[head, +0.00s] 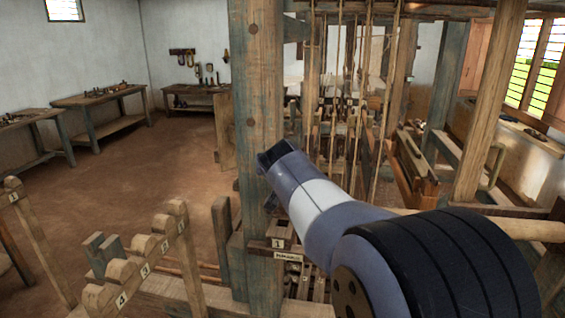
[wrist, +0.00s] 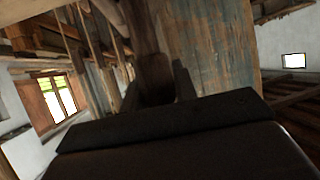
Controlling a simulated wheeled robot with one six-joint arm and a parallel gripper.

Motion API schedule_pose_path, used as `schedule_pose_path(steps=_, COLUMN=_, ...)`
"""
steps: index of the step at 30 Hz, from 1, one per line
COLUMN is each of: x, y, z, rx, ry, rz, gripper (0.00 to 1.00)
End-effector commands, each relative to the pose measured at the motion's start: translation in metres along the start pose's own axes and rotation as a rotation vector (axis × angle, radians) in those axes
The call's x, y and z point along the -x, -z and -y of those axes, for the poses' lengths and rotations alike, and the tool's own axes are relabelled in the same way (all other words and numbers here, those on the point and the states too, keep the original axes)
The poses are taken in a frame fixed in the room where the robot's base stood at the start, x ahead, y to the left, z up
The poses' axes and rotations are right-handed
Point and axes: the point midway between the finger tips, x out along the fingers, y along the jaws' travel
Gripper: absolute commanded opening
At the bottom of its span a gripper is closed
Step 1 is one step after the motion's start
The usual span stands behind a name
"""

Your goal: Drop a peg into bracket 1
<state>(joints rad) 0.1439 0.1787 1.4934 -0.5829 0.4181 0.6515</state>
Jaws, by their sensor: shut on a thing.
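Bracket 1 (head: 277,243) is a small wooden fitting with a "1" label, low on the front of the thick blue-grey post (head: 258,120). My arm reaches up from the lower right, and its dark wrist end is in front of the post, above bracket 1. In the wrist view my gripper (wrist: 156,92) is shut on a brown wooden peg (wrist: 153,75), which shows between the two dark fingers. The peg's lower end is hidden in that view. In the head view I cannot make out the peg. The post's worn blue face (wrist: 215,50) is close by in the wrist view.
A notched wooden rack (head: 140,262) with numbered labels stands at the lower left. Loom cords (head: 335,110) and beams fill the space right of the post. Workbenches (head: 105,100) line the far walls. The floor (head: 165,170) at left is open.

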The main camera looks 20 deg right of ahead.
Motion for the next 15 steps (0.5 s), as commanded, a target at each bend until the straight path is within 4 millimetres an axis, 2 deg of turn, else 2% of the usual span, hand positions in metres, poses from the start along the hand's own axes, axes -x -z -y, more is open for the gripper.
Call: schedule_pose_path(steps=15, x=-0.017, y=-0.035, z=0.0, rx=0.0, ry=0.0, rz=0.0, gripper=0.02)
